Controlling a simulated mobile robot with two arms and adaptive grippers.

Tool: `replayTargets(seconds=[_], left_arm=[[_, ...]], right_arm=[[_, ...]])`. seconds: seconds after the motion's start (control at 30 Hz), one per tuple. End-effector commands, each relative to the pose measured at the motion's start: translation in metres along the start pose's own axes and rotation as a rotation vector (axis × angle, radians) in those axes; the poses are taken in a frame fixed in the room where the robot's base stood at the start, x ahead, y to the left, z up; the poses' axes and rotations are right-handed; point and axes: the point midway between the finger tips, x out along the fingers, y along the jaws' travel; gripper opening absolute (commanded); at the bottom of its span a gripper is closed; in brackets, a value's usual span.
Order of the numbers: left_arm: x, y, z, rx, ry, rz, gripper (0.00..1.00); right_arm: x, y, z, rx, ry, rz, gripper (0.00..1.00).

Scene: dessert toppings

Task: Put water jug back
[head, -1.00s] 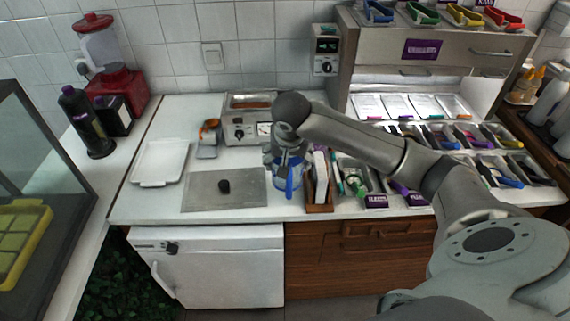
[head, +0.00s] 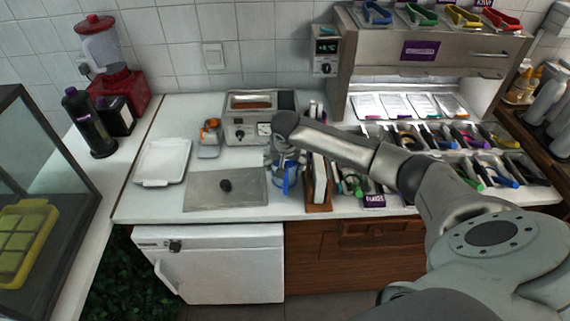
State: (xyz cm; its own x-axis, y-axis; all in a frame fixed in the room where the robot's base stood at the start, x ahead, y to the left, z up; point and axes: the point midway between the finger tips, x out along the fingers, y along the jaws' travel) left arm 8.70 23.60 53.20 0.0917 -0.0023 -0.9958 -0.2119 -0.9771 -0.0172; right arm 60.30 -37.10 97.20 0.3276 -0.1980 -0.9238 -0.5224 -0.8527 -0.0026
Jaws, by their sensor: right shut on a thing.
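The water jug (head: 287,182) is a clear bluish vessel with a blue handle. It is on or just above the white counter, between the grey mat and the wooden holder. My right gripper (head: 286,162) comes down over the jug from above and is shut on it. The gripper and wrist hide the jug's upper part, and I cannot tell whether its base touches the counter. My left gripper is not in view.
A metal appliance (head: 247,130) is behind. A white tray (head: 162,162) lies far left.

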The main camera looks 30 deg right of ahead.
Motion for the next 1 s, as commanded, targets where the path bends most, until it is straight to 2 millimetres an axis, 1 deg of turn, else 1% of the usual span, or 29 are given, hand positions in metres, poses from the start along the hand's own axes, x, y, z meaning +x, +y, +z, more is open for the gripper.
replayTargets(seconds=[0.1, 0.17, 0.53, 0.57, 0.7, 1.0], left_arm=[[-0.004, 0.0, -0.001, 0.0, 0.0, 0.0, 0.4], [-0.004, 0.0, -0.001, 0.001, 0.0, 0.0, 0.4], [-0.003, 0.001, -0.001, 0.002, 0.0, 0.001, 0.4], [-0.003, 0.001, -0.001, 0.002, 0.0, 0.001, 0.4], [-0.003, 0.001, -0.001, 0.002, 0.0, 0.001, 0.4], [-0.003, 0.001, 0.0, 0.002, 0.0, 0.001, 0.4]], right_arm=[[0.01, 0.0, 0.004, 0.001, 0.002, 0.0, 0.05], [0.013, 0.0, 0.005, 0.001, 0.003, 0.0, 0.05], [0.017, 0.0, 0.007, 0.0, 0.003, -0.001, 0.05], [0.018, 0.001, 0.009, -0.001, -0.001, 0.001, 0.79], [0.018, 0.001, 0.009, -0.001, -0.001, 0.001, 0.97], [0.018, 0.001, 0.009, 0.0, -0.001, 0.001, 0.98]])
